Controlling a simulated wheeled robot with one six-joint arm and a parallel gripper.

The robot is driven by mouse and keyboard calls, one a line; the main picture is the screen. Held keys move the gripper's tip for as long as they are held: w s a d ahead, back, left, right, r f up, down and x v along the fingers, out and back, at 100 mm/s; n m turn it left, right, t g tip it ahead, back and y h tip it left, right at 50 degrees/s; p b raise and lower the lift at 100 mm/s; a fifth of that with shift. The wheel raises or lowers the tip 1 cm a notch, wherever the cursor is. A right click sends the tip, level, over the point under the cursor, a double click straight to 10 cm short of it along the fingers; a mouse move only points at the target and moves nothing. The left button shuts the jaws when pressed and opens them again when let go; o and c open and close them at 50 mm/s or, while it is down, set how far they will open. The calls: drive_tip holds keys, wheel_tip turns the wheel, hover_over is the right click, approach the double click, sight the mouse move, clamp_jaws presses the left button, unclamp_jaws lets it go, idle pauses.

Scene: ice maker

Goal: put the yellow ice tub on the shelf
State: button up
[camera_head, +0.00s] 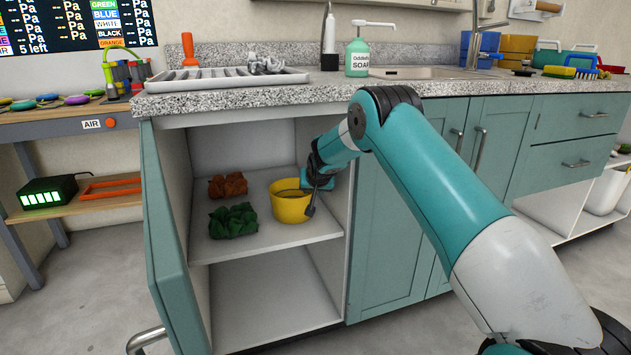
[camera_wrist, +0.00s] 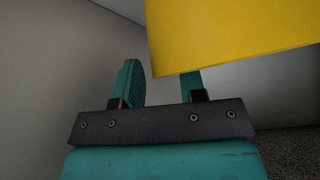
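The yellow ice tub (camera_head: 290,208) stands upright inside the open cabinet, on its upper shelf (camera_head: 268,240), near the right wall. A thin handle shows at its rim. My gripper (camera_head: 313,196) is at the tub's right side, inside the cabinet. In the wrist view, the gripper (camera_wrist: 160,88) has its two fingers apart. The tub's yellow wall (camera_wrist: 225,35) fills the upper right there and hides the tip of the right finger. The left finger is clear of the tub. I cannot tell whether the fingers touch the tub.
A green crumpled cloth (camera_head: 233,221) and a brown one (camera_head: 228,185) lie on the shelf left of the tub. The teal cabinet door (camera_head: 170,240) stands open at left. The countertop (camera_head: 240,98) is close above. The lower compartment (camera_head: 270,305) looks empty.

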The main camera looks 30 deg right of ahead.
drive_tip(key=p+v, duration=0.2)
drive_tip(key=v, duration=0.9)
drive_tip(key=s+a+r+n+g+y, duration=0.25)
drive_tip(key=s+a+r, duration=0.25)
drive_tip(key=s+a, duration=0.35)
drive_tip(key=s+a+r+n+g+y, duration=0.1)
drive_tip(key=s+a+r+n+y, duration=0.25)
drive_tip(key=s+a, duration=0.5)
drive_tip(key=s+a+r+n+g, duration=0.1)
drive_tip(key=s+a+n+g, duration=0.1)
drive_tip(key=s, duration=1.1)
drive_tip(key=s+a+r+n+g+y, duration=0.1)
drive_tip(key=s+a, duration=0.6)
drive_tip(key=s, duration=0.7)
drive_tip(key=r+n+g, duration=0.1)
drive_tip(key=n+g, duration=0.1)
drive_tip(key=n, duration=0.1)
drive_tip(key=shift+a+r+n, duration=0.2)
drive_tip(key=shift+a+n, duration=0.1)
drive_tip(key=shift+n, duration=0.1)
